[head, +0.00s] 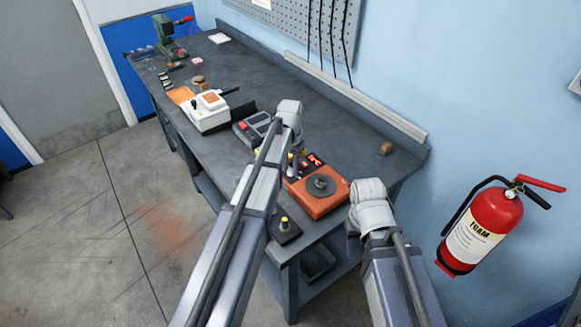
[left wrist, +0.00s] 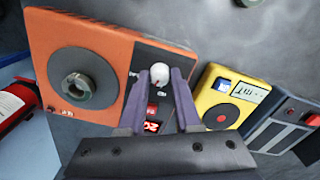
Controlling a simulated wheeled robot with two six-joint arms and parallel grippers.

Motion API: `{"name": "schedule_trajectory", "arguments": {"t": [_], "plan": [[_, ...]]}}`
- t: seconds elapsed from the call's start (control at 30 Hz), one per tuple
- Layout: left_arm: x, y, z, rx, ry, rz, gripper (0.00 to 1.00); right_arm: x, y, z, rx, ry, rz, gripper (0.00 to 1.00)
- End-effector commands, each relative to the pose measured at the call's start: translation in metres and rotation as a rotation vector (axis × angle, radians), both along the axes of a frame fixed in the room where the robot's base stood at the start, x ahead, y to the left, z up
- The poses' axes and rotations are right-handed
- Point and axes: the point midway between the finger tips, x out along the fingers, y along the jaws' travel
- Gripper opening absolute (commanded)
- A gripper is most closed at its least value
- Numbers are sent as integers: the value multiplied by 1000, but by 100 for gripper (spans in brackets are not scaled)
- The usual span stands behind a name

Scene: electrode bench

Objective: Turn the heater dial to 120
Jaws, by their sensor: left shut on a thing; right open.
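The orange heater (head: 312,207) sits near the bench's right end, with a round dark plate (head: 320,184) on top. In the left wrist view, the heater (left wrist: 110,40) has a dark panel beside the plate, with a pale round dial (left wrist: 160,73) and small red lit displays (left wrist: 151,127). Their digits are too small to read for certain. My left gripper (left wrist: 165,82) has its two purple fingers shut on the dial, one on each side. The dial's pointer cannot be made out. My right gripper (head: 353,245) is open beside the bench's right end, apart from the heater, and mostly hidden by its wrist.
A yellow meter (left wrist: 224,98) and a grey device (left wrist: 275,130) stand beside the heater. A white box device (head: 208,112) is farther along the bench. A small black pedestal (head: 285,230) lies at the front edge. A red extinguisher (head: 490,225) hangs on the right wall.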

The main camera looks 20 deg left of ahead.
Motion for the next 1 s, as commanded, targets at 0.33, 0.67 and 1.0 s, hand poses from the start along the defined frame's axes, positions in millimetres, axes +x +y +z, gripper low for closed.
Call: {"name": "schedule_trajectory", "arguments": {"t": [0.33,0.67,1.0], "plan": [[0,0,0,0,0,1,43,0,0,0,0,0,0,50],[0,0,0,0,0,1,62,0,0,0,0,0,0,50],[0,0,13,0,0,1,62,0,0,13,0,0,0,50]]}}
